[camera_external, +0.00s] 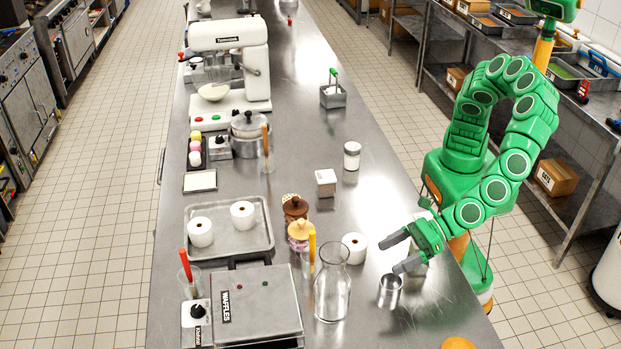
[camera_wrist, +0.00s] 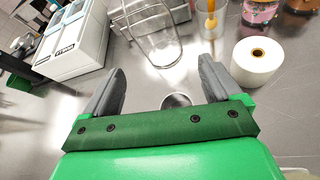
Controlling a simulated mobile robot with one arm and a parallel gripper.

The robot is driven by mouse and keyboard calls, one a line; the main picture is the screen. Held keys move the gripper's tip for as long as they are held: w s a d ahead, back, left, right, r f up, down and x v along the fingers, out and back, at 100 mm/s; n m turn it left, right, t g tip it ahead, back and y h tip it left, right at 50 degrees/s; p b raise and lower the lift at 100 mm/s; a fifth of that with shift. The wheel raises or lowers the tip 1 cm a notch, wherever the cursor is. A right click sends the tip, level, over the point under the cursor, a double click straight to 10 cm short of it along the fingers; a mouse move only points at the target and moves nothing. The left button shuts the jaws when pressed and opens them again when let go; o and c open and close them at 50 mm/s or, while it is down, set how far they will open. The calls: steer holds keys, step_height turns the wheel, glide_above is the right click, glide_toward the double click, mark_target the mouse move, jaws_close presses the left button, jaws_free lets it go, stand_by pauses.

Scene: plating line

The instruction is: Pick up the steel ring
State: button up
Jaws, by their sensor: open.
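The steel ring (camera_external: 390,291) stands on the steel counter (camera_external: 400,325) near its right side, looking like a short, shiny upright cylinder with an open top. My gripper (camera_external: 397,253) is open and empty, just behind and above the ring in the external view. In the wrist view the ring (camera_wrist: 177,100) shows between the two grey fingers of my gripper (camera_wrist: 162,72), close to the green palm bar, which hides its lower part. I cannot tell whether a finger touches it.
A glass carafe (camera_external: 332,292) stands left of the ring. A white roll (camera_external: 354,248) stands behind it, also in the wrist view (camera_wrist: 257,62). The waffle maker (camera_external: 256,308) is farther left. An orange round thing (camera_external: 458,343) shows at the bottom edge. The counter right of the ring is bare.

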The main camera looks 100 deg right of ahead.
mark_target(400, 280)
steer(key=shift+s+a+f+n, duration=0.1)
steer(key=shift+s+f+n, duration=0.25)
steer(key=shift+f, duration=0.75)
steer(key=shift+s+a+f+n, duration=0.1)
steer(key=shift+s+f+n, duration=0.3)
steer(key=shift+f, duration=0.75)
steer(key=shift+s+a+f+n, duration=0.1)
steer(key=shift+s+f+n, duration=0.25)
steer(key=shift+f, duration=0.75)
step_height(400, 280, down, 3)
steer(key=shift+f, duration=0.1)
steer(key=shift+x, duration=0.85)
steer(key=shift+w+f, duration=0.15)
steer(key=shift+w, duration=0.5)
steer(key=shift+c, duration=0.4)
steer(key=c, duration=1)
